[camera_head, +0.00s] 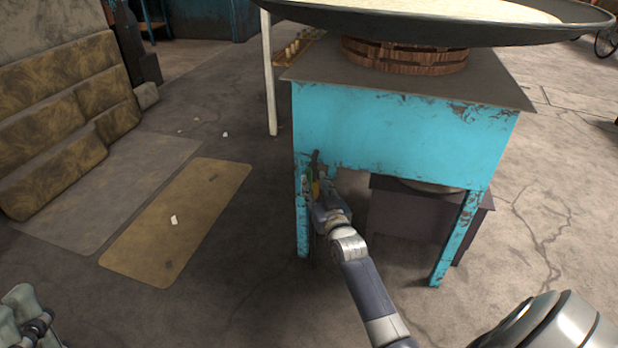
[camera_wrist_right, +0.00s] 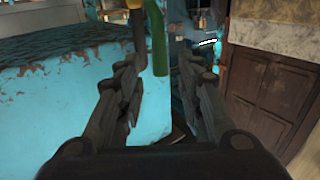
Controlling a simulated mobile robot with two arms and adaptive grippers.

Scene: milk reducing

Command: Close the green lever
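The green lever (camera_head: 309,176) is a small upright green piece at the left front leg of the turquoise stand. In the right wrist view the green lever (camera_wrist_right: 159,45) hangs between and beyond my fingertips, near a yellow pipe (camera_wrist_right: 138,28). My right gripper (camera_head: 316,190) reaches to that leg, partly covering the lever area. In the right wrist view my right gripper (camera_wrist_right: 163,75) has its fingers apart with a gap between them; I cannot tell if either touches the lever. Part of my left gripper (camera_head: 28,318) shows at the bottom left corner, away from the stand.
The turquoise stand (camera_head: 390,130) carries a wooden ring (camera_head: 405,57) and a wide dark pan (camera_head: 430,28) overhead. A dark low box (camera_head: 400,215) sits under it. Mats (camera_head: 180,220) and cushions (camera_head: 60,110) lie left. Floor between is clear.

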